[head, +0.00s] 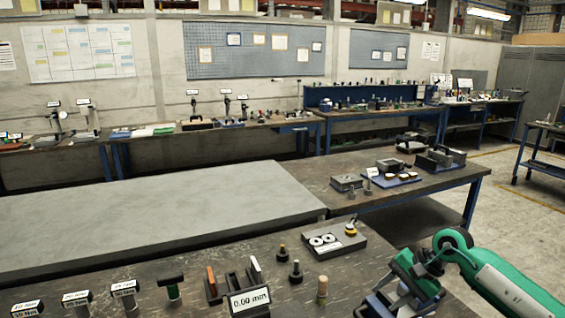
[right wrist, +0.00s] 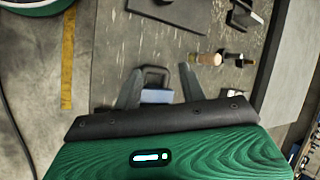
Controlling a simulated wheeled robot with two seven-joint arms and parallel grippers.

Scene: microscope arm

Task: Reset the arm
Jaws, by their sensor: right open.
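My right gripper (head: 376,301) is over the right end of the near workbench (head: 190,268) in the head view, with its green arm coming in from the right. In the right wrist view its two fingers are apart, and the right gripper (right wrist: 159,76) is open. A small blue-grey block with a dark frame (right wrist: 155,84) shows between the fingers; I cannot tell its distance or whether it is touched. No microscope arm can be made out for certain in either view. My left gripper is out of view.
A wooden peg (head: 322,290) stands left of my right gripper, near dark knobs (head: 295,271) and a 0.00 mm display (head: 249,301). A grey block with white rings (head: 323,241) lies behind. The grey slab (head: 150,210) is bare. Floor (right wrist: 35,90) lies beyond the bench edge.

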